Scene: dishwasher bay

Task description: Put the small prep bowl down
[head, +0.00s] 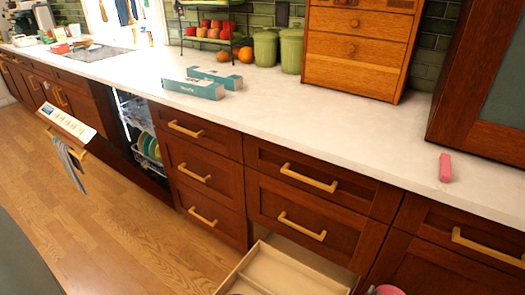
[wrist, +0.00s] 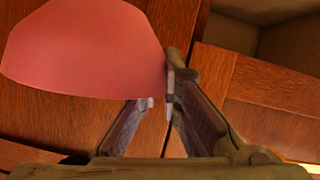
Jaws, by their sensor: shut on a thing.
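The small prep bowl (wrist: 85,55) is pinkish red and fills the upper left of the wrist view. My gripper (wrist: 160,101) is shut on the rim at its right side. The bowl's inside is hidden from the wrist camera. In the head view, a pink rounded piece of the bowl (head: 388,290) shows at the bottom edge, in front of the lower cabinets and below counter height. My gripper does not show clearly there.
An open, pale drawer (head: 262,268) juts out at the bottom. The white counter (head: 330,125) has wide clear room; a pink block (head: 445,168) lies at its right. Teal boxes (head: 193,88), green canisters (head: 265,48) and a wooden chest (head: 357,50) stand farther back. The dishwasher (head: 140,130) is open.

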